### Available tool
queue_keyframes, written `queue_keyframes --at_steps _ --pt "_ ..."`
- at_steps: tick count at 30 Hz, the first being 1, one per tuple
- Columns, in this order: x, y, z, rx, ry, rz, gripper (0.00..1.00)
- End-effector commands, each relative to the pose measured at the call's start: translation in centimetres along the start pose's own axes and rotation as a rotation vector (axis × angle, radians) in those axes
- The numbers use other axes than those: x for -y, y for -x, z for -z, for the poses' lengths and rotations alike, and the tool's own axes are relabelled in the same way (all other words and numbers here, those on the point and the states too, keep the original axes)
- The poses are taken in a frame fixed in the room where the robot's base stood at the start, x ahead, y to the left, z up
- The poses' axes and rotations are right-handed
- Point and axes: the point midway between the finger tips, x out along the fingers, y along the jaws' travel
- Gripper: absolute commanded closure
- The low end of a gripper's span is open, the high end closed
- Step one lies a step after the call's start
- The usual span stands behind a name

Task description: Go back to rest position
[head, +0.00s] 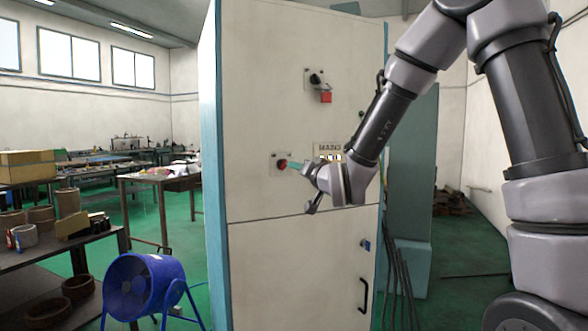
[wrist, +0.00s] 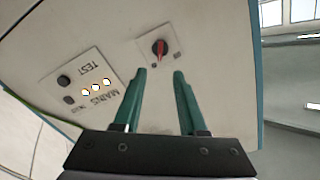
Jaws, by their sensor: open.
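My gripper (head: 294,165) is open, with its two teal fingers spread and nothing between them in the wrist view (wrist: 158,76). It is raised in front of a tall cream cabinet (head: 260,120) and points at a red rotary switch (head: 281,163) on a pale square plate. In the wrist view the red switch (wrist: 160,47) shows just beyond the fingertips, apart from them. My arm is stretched out from the right, bent at its elbow. The gripper and wrist hide part of the panel marked MAINS (head: 328,149).
A black switch with a red tag (head: 325,97) is higher on the cabinet. The wrist view shows lit lamps (wrist: 96,87) on the MAINS panel. A door handle (head: 363,295) is low right. A blue fan (head: 143,284) and a cluttered bench (head: 62,240) stand left.

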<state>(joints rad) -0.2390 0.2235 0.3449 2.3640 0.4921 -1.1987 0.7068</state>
Motion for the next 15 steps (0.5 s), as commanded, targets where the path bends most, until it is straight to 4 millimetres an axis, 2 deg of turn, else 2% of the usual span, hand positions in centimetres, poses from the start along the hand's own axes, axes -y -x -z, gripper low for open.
queue_keyframes --at_steps 3,12,15 --pt "-0.03 0.72 -0.02 0.001 0.0 0.0 0.59" --pt "-0.04 0.81 0.0 0.0 0.0 -0.001 0.59" --pt "-0.36 1.05 0.55 0.007 0.003 -0.016 0.59"
